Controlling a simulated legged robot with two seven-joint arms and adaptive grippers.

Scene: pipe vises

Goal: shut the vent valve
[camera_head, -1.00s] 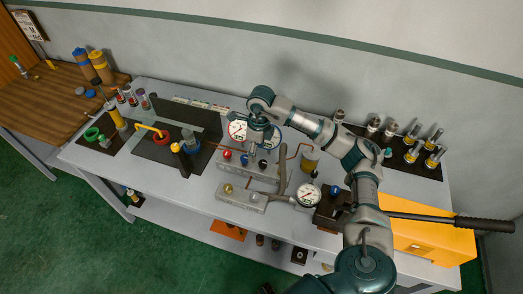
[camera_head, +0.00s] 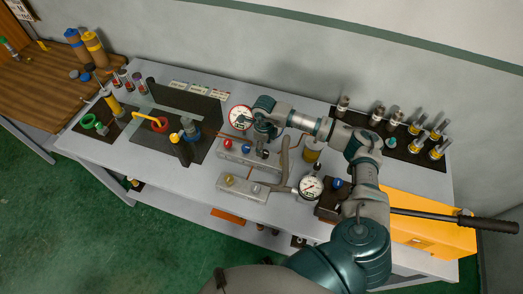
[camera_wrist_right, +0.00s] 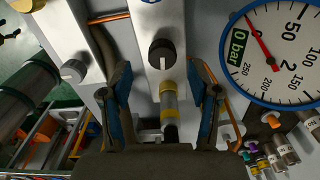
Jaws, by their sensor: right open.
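My right gripper (camera_head: 262,130) hangs over the rear valve block (camera_head: 236,160) on the bench. In the right wrist view its two blue-padded fingers (camera_wrist_right: 165,105) are apart and empty. No label tells which is the vent valve. My left gripper is out of view.
A blue-rimmed gauge (camera_wrist_right: 275,52) reading 0 bar stands close to the right finger. A curved grey pipe (camera_head: 285,165) and a white gauge (camera_head: 310,187) are beside the blocks. A long-handled pump lever (camera_head: 460,220) lies at the right; fittings (camera_head: 405,140) stand behind.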

